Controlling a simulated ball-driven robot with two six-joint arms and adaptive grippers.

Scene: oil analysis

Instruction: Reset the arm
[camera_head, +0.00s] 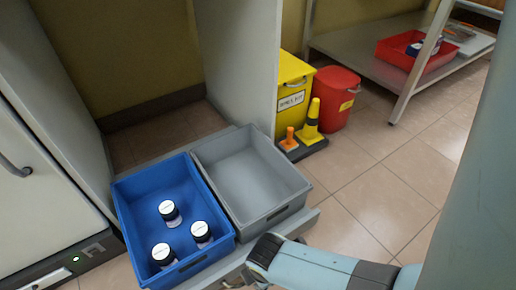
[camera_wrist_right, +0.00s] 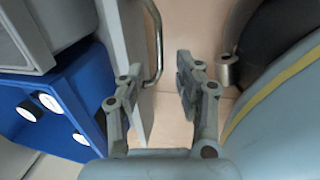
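My right arm (camera_head: 330,268) comes in from the lower right of the head view and bends just in front of the grey bin. Its gripper shows in the right wrist view (camera_wrist_right: 160,72), with its two fingers spread apart and nothing between them. A metal bar handle (camera_wrist_right: 157,45) shows close beyond the fingers; I cannot tell whether they touch it. My left arm and gripper are not in view.
A blue bin (camera_head: 127,208) with three white-lidded dark jars stands beside an empty grey bin (camera_head: 250,180). Yellow (camera_head: 291,85) and red (camera_head: 337,90) containers and cones stand behind. A metal shelf (camera_head: 350,45) holds a red tray (camera_head: 385,48). Floor at right is clear.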

